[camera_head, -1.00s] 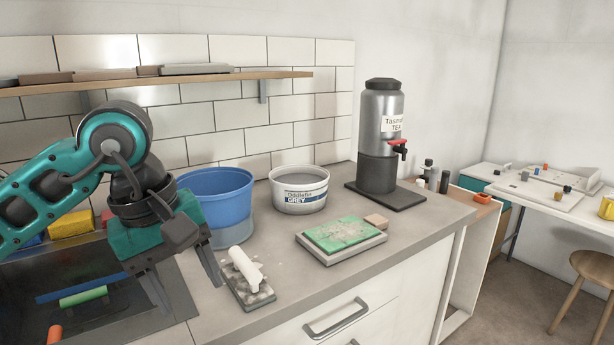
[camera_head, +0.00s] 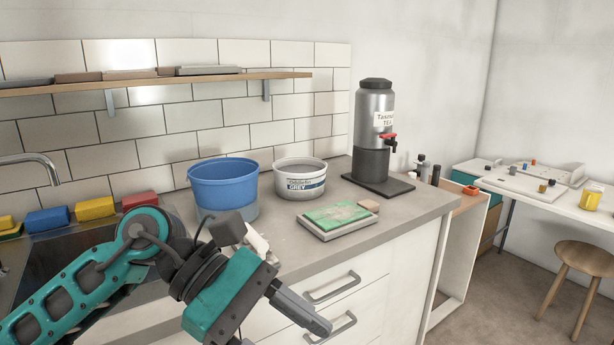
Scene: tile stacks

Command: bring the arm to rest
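My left arm comes in from the lower left. Its teal gripper (camera_head: 300,310) hangs low in front of the counter's front edge. One grey finger shows clearly, pointing down to the right; the other is hidden or out of frame, so I cannot tell whether it is open. I see nothing held in the part that shows. The gripper and wrist partly hide a white-handled float (camera_head: 257,240) on the counter. My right gripper is not in view.
The counter (camera_head: 400,222) holds a blue bucket (camera_head: 224,186), a grey grout tub (camera_head: 300,180), a green pad on a tray (camera_head: 338,217) and a tea urn (camera_head: 374,125). Sponges (camera_head: 95,209) lie by the sink at left. A stool (camera_head: 580,262) stands at right. Floor before the drawers is clear.

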